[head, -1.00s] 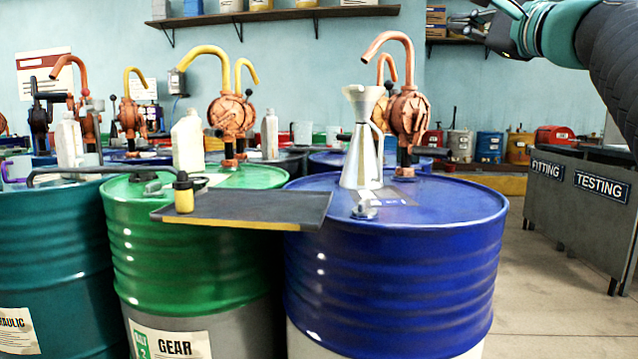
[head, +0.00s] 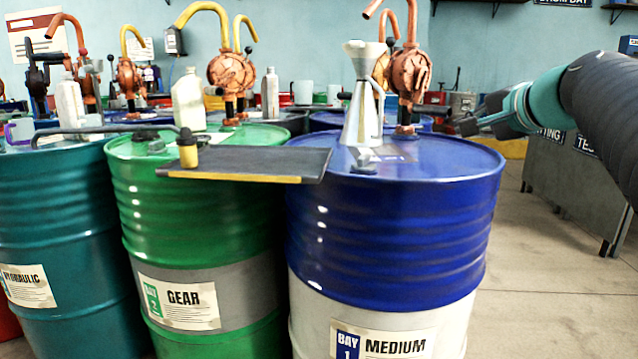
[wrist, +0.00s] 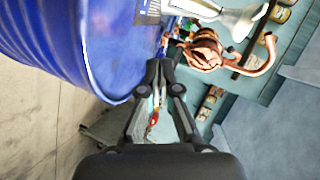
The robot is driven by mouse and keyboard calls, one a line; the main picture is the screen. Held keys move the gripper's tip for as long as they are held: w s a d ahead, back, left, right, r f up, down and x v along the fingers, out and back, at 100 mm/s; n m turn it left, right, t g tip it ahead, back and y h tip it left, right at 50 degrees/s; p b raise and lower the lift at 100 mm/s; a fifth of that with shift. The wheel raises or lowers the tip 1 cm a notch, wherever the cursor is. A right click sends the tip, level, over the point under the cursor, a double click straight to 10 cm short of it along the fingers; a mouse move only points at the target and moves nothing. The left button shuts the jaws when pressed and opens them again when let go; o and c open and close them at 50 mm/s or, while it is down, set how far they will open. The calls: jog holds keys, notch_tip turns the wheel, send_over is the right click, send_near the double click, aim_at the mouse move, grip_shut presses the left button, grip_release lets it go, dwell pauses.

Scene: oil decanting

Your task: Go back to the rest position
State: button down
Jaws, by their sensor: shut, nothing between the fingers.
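My gripper (head: 468,124) is in the head view at the right, held in the air by the right side of the blue drum. It is shut and empty. In the wrist view my gripper (wrist: 159,68) shows its fingers together, with the blue drum (wrist: 75,50) to the left. The blue drum (head: 390,225) bears a metal funnel jug (head: 362,110), which stands upright, and an orange hand pump (head: 408,80). The hand pump also shows in the wrist view (wrist: 203,50). My gripper appears apart from both.
A black tray (head: 255,163) spans the green drum (head: 195,210) and the blue drum. A teal drum (head: 60,230) is further left. A grey bench (head: 575,195) stands at right, with clear floor before it.

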jog(key=s+a+f+n+g+h, duration=0.1)
jog(key=s+f+n+g, duration=0.1)
jog(key=s+f, duration=0.35)
jog(key=s+a+f+n+g, duration=0.2)
jog(key=f, duration=0.6)
jog(key=s+a+f+n+g+h, duration=0.1)
jog(key=s+f+n+g, duration=0.15)
jog(key=f, duration=0.35)
jog(key=s+a+f+n+g+p, duration=0.1)
jog(key=s+a+f+n, duration=0.1)
jog(key=s+f, duration=0.4)
jog(key=s+a+f+n+h+p, duration=0.1)
jog(key=s+a+f+n, duration=0.2)
jog(key=s+f, duration=0.3)
jog(key=s, duration=0.4)
jog(key=shift+s+a+f+g, duration=0.15)
jog(key=shift+a+f+g, duration=0.2)
jog(key=shift+f, duration=0.05)
jog(key=shift+n, duration=0.25)
